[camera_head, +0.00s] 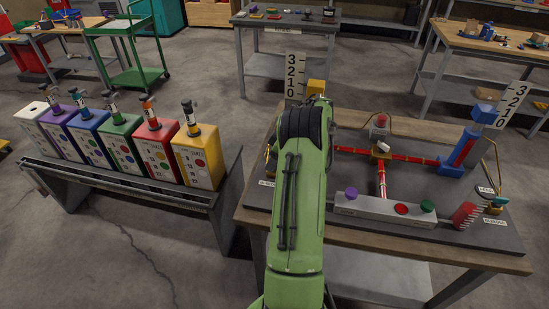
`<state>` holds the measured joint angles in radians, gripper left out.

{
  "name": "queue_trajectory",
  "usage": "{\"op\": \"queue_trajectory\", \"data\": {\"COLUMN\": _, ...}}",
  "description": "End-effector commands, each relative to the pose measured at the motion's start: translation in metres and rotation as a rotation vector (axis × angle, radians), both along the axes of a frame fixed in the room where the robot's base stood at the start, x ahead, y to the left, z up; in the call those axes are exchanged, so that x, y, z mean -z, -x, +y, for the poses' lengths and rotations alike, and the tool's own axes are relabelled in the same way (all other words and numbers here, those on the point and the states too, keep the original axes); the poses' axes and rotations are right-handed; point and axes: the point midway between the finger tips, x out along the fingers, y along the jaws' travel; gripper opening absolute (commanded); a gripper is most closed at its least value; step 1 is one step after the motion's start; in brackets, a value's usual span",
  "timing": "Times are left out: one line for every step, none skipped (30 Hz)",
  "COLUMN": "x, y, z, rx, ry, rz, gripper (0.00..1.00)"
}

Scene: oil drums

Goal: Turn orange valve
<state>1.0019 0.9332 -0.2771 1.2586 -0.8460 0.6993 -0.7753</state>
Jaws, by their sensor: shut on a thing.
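My green arm (296,210) reaches up from the bottom over the left part of the pipe board (470,238) on the wooden table. My gripper is hidden beneath or behind the arm's far end, so its jaws and anything between them do not show. I cannot make out an orange valve; the arm covers part of the board. A small yellow part (268,150) shows at the board's left edge, just beside the arm. Red pipes (400,158) run right from the arm to a blue-and-red column (464,150).
A grey box with purple, red and green buttons (375,208) lies along the board's front. Two number scales (294,76) (512,104) stand at its back. Several coloured drums (199,158) stand on a bench at left. Open floor separates the bench and table.

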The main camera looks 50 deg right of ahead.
Motion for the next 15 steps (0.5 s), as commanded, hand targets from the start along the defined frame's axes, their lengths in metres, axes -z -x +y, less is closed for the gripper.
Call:
{"op": "queue_trajectory", "data": {"x": -0.0002, "y": 0.0005, "z": -0.0003, "rx": -0.002, "ry": 0.000, "rz": 0.001, "gripper": 0.23}}
{"op": "queue_trajectory", "data": {"x": -0.0001, "y": 0.0005, "z": -0.0003, "rx": -0.004, "ry": 0.000, "rz": 0.001, "gripper": 0.23}}
{"op": "queue_trajectory", "data": {"x": -0.0001, "y": 0.0005, "z": -0.0003, "rx": -0.006, "ry": -0.001, "rz": 0.001, "gripper": 0.23}}
{"op": "queue_trajectory", "data": {"x": 0.0000, "y": 0.0005, "z": -0.0003, "rx": -0.007, "ry": 0.000, "rz": 0.001, "gripper": 0.23}}
{"op": "queue_trajectory", "data": {"x": 0.0000, "y": 0.0005, "z": -0.0003, "rx": -0.007, "ry": 0.000, "rz": 0.001, "gripper": 0.23}}
{"op": "queue_trajectory", "data": {"x": 0.0001, "y": 0.0004, "z": -0.0003, "rx": -0.007, "ry": 0.000, "rz": 0.001, "gripper": 0.23}}
{"op": "queue_trajectory", "data": {"x": 0.0001, "y": 0.0005, "z": -0.0003, "rx": -0.007, "ry": 0.000, "rz": 0.001, "gripper": 0.23}}
{"op": "queue_trajectory", "data": {"x": 0.0001, "y": 0.0004, "z": -0.0003, "rx": -0.007, "ry": 0.000, "rz": 0.001, "gripper": 0.23}}
{"op": "queue_trajectory", "data": {"x": 0.0001, "y": 0.0005, "z": -0.0003, "rx": -0.007, "ry": 0.000, "rz": 0.001, "gripper": 0.23}}
{"op": "queue_trajectory", "data": {"x": 0.0001, "y": 0.0004, "z": -0.0003, "rx": -0.006, "ry": -0.001, "rz": 0.001, "gripper": 0.23}}
{"op": "queue_trajectory", "data": {"x": 0.0002, "y": 0.0005, "z": -0.0003, "rx": -0.006, "ry": -0.001, "rz": 0.001, "gripper": 0.23}}
{"op": "queue_trajectory", "data": {"x": 0.0002, "y": 0.0005, "z": -0.0003, "rx": -0.006, "ry": -0.001, "rz": 0.001, "gripper": 0.23}}
{"op": "queue_trajectory", "data": {"x": 0.0002, "y": 0.0005, "z": -0.0003, "rx": -0.005, "ry": 0.000, "rz": 0.001, "gripper": 0.55}}
{"op": "queue_trajectory", "data": {"x": 0.0002, "y": 0.0004, "z": -0.0003, "rx": -0.005, "ry": 0.000, "rz": 0.001, "gripper": 0.59}}
{"op": "queue_trajectory", "data": {"x": 0.0002, "y": 0.0004, "z": -0.0003, "rx": -0.005, "ry": 0.000, "rz": 0.001, "gripper": 0.65}}
